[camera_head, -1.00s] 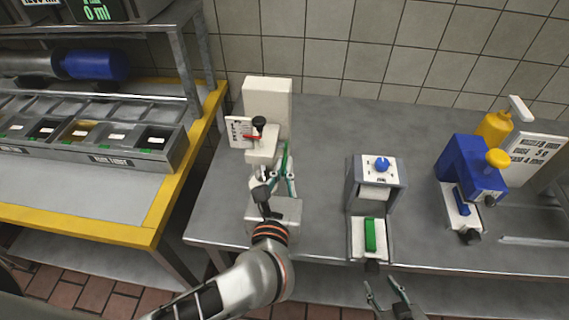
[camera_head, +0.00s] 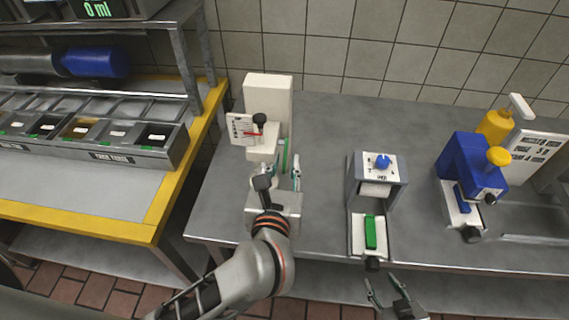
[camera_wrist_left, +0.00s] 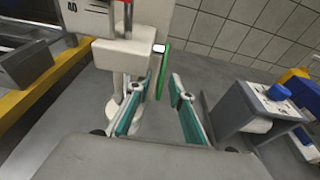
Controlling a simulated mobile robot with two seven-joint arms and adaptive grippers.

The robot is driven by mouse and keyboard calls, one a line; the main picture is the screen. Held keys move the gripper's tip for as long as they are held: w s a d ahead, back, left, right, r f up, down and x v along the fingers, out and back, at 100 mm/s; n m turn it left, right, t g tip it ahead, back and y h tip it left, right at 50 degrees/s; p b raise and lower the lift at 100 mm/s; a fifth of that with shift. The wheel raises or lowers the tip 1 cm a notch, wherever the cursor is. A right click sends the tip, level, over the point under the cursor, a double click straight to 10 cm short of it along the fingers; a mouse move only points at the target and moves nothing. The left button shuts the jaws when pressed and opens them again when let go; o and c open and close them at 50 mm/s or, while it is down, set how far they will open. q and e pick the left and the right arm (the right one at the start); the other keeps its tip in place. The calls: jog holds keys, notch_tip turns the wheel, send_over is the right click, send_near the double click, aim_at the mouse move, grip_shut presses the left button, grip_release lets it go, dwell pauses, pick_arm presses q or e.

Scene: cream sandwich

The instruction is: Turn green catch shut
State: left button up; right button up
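The green catch (camera_head: 284,156) is a narrow upright green strip on the right side of the white machine (camera_head: 268,95). It also shows in the left wrist view (camera_wrist_left: 164,70), upright, just beyond my fingertips. My left gripper (camera_head: 287,170) is open in front of the machine. My right gripper (camera_head: 382,285) is open and empty below the table's front edge.
A grey dispenser (camera_head: 355,185) with a blue knob and a green block (camera_head: 370,232) stands to the right. A blue machine (camera_head: 468,165) stands further right. A rack of bins (camera_head: 130,160) is at left. The table between the machines is clear.

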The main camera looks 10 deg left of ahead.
pick_arm(q)
jog(key=shift+s, duration=0.1)
jog(key=v, duration=1.1)
jog(key=shift+s, duration=0.4)
jog(key=shift+r, duration=0.1)
